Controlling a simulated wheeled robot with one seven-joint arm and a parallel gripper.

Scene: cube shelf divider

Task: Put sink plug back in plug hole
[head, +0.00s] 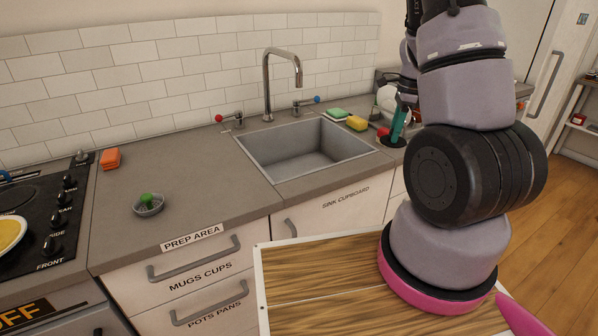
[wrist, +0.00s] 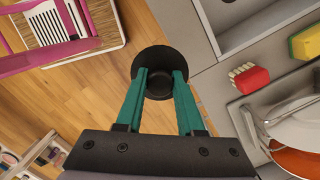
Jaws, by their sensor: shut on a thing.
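The black round sink plug (wrist: 158,57) is between the teal fingertips of my gripper (wrist: 159,82) in the wrist view, with its disc beyond the tips. In the head view my gripper (head: 397,128) is right of the sink, and the dark plug (head: 390,143) shows at its lower end. The grey sink (head: 305,155) is set in the counter, left of my gripper. Part of the sink also shows at the upper right of the wrist view (wrist: 232,12).
A chrome tap (head: 267,85) stands behind the sink. A yellow sponge (head: 357,123), a green sponge (head: 336,114) and a red brush (wrist: 249,79) lie near it. A dish rack (wrist: 270,122) stands at the right. The counter left of the sink is mostly clear.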

